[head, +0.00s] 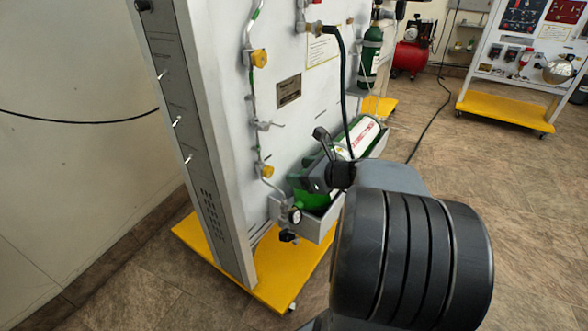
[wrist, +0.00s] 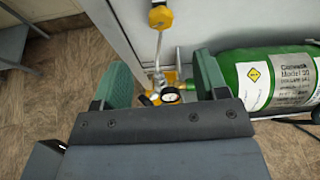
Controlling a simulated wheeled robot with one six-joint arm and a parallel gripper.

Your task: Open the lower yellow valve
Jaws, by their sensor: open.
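The lower yellow valve (head: 267,171) is on the thin pipe on the front of the white panel, below the upper yellow valve (head: 260,58). In the wrist view a yellow valve (wrist: 160,18), seemingly the lower one, shows at the top, beyond my fingertips. My gripper (head: 310,160) is to the right of the lower valve in the head view and apart from it. In the wrist view my gripper (wrist: 162,80) has its two green fingers spread, with nothing held between them. A round gauge (head: 295,215) is below the valve; it also shows between the fingers in the wrist view (wrist: 171,96).
A green and white cylinder (head: 362,137) lies in a tray (head: 318,228) close to my gripper. A dark hose (head: 345,85) hangs above it. The panel stands on a yellow base (head: 265,275). Open floor lies to the right.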

